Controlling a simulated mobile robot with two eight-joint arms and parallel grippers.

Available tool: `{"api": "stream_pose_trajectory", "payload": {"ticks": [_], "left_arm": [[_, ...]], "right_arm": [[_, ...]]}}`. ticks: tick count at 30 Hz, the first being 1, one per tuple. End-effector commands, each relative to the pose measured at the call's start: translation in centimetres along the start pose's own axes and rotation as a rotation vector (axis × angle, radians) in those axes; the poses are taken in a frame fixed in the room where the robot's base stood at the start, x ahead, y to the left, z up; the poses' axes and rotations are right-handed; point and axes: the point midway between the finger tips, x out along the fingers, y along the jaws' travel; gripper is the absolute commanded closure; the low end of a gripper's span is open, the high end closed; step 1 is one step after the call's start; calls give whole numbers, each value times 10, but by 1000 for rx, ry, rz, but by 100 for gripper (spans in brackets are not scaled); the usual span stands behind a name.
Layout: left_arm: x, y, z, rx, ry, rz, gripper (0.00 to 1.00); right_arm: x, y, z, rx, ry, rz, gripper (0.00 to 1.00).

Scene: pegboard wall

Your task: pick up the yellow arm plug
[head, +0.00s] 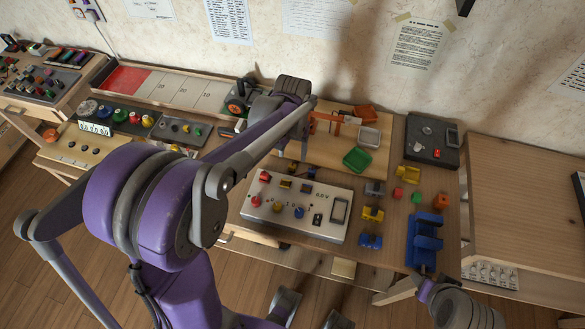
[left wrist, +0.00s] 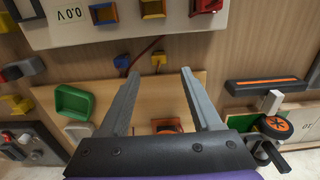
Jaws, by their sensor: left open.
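In the left wrist view, a small yellow plug (left wrist: 158,57) sits on the wooden surface, with a dark red cable running near it. It appears to be the yellow arm plug. A small blue plug (left wrist: 122,60) lies to its left. My left gripper (left wrist: 159,74) is open and empty, and in the picture the yellow plug shows just beyond the gap between its fingertips. I cannot tell the height of the fingers above it. In the head view, my left arm reaches over the bench and I cannot pick out the yellow plug with certainty.
A pale meter panel (head: 268,220) with coloured blocks stands close to the plugs. A green tray (head: 357,159) and a white tray (head: 369,137) are on the wooden board behind. Blue and yellow holders stand right of the panel.

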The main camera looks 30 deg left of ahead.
Motion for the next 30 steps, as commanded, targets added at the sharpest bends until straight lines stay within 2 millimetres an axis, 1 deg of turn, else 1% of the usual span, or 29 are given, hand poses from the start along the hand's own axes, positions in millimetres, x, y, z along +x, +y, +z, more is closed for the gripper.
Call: {"api": "stream_pose_trajectory", "payload": {"ticks": [6, 10, 13, 19, 20, 21, 26, 30], "left_arm": [[30, 1, 6, 1, 0, 0, 35], [46, 1, 6, 1, 0, 0, 35], [51, 1, 6, 1, 1, 0, 35], [51, 1, 6, 1, 1, 0, 35], [51, 1, 6, 1, 1, 0, 39], [51, 1, 6, 1, 1, 0, 46], [51, 1, 6, 1, 1, 0, 75], [51, 1, 6, 1, 1, 0, 100]], "right_arm": [[1, 0, 0, 0, 0, 0, 50], [2, 0, 2, 0, -1, 0, 50], [2, 0, 2, 0, -1, 0, 50], [2, 0, 2, 0, -1, 0, 50], [2, 0, 2, 0, -1, 0, 50], [2, 0, 2, 0, -1, 0, 50], [2, 0, 2, 0, -1, 0, 50], [2, 0, 2, 0, -1, 0, 50]]}}
